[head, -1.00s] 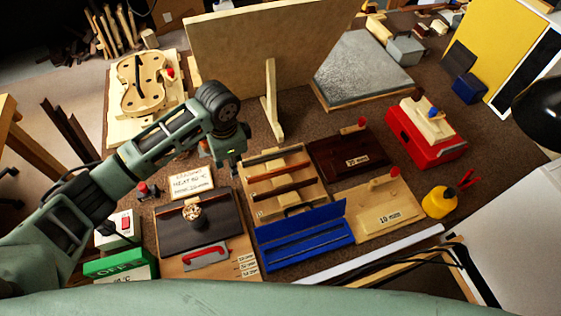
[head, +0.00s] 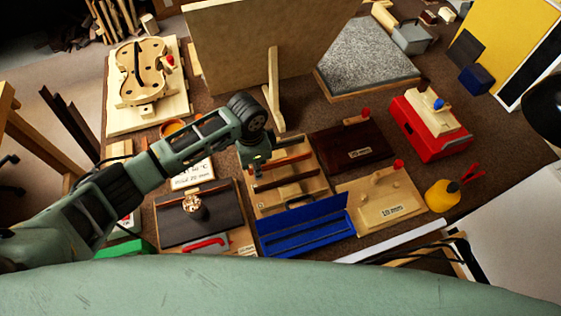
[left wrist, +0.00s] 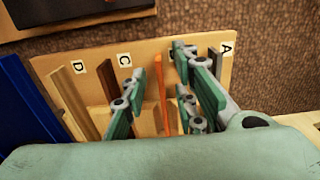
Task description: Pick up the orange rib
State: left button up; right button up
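The orange rib (left wrist: 161,82) is a thin strip standing on edge in a wooden rack (left wrist: 88,72), between the label C strip and the label A strip. In the head view the rib (head: 293,160) is partly hidden by my left gripper (head: 258,165). In the left wrist view my left gripper (left wrist: 161,98) is open, with one finger on each side of the rib. Gaps show on both sides, so the fingers seem clear of it. My right gripper is not in view.
Other dark and brown strips (left wrist: 105,82) stand in the same rack close to the fingers. A blue open box (head: 305,228) lies in front of the rack. A dark brown block (head: 350,147) is to its right. An upright board (head: 235,60) stands behind.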

pick_arm(q)
jog(key=c, duration=0.7)
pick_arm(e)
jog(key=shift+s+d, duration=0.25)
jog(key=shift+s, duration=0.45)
